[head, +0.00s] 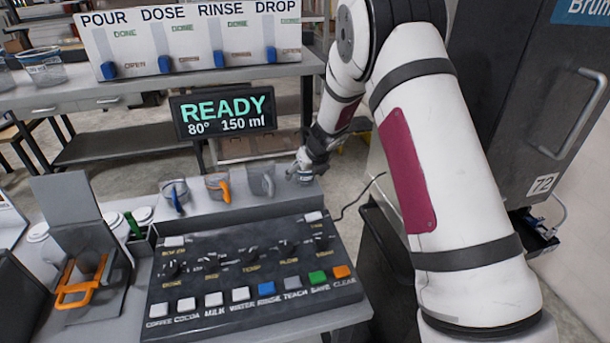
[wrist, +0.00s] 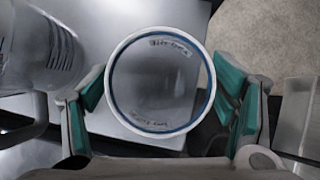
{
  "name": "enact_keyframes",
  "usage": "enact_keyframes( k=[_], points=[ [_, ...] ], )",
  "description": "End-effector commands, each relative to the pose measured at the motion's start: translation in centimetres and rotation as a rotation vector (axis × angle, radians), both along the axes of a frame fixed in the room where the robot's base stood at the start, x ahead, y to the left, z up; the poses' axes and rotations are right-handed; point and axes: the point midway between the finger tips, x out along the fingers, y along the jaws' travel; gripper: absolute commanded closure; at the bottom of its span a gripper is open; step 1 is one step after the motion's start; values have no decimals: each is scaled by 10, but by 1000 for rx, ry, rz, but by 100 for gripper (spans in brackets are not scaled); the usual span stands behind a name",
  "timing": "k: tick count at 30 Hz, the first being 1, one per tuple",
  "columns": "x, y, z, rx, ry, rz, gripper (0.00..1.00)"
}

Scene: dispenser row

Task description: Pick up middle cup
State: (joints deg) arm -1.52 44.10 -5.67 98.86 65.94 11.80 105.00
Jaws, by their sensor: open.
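My gripper (head: 304,166) is open at the right end of a grey ledge behind the control panel. In the wrist view, a round cup (wrist: 152,82) with a pale rim and blue edge lies between the two green-padded fingers of my gripper (wrist: 162,92). I look down into its mouth and see small lettering. The fingers look apart from it. In the head view, a small cup (head: 303,178) shows under my gripper, partly hidden. I cannot tell whether it is the middle cup.
Jugs with blue (head: 174,192), orange (head: 218,187) and grey (head: 262,182) handles stand left of my gripper on the ledge. The control panel (head: 250,268) is in front; a READY display (head: 223,111) stands behind.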

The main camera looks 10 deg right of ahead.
Motion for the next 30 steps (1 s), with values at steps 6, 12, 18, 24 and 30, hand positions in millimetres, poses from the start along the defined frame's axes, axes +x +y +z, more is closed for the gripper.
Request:
enact_keyframes(
  k=[6, 12, 18, 24, 30],
  points=[
    [0, 0, 0, 0, 0, 0, 58],
    [0, 0, 0, 0, 0, 0, 64],
    [0, 0, 0, -1, 0, 1, 64],
    [1, 1, 7, -2, -1, 3, 64],
    [1, 1, 24, -2, -2, 4, 64]
  ],
)
